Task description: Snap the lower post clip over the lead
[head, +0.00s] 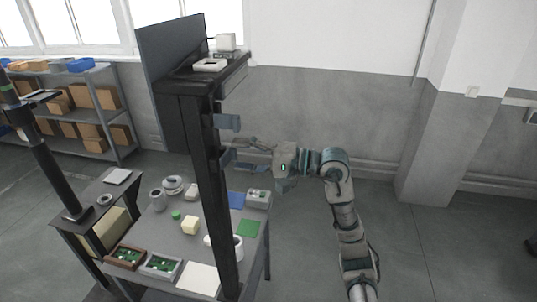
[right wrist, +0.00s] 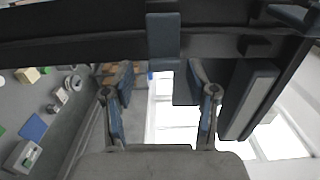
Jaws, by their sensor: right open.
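The lower post clip (head: 228,158) is a blue-grey piece on the side of a tall dark post (head: 222,215). My right gripper (head: 252,155) is beside it, on its right, with fingers toward the post. In the right wrist view the gripper (right wrist: 160,95) is open, and nothing shows held between its fingers. A blue-grey clip (right wrist: 163,38) on the post lies ahead, between the two fingers. From these views I cannot tell whether the fingers touch the clip. I cannot make out the lead. My left gripper is not in view.
An upper blue-grey clip (head: 227,121) sits above on the same post. A dark shelf (head: 190,75) tops the post. The workbench (head: 205,255) below carries trays, cups and small parts. Open floor lies to the right.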

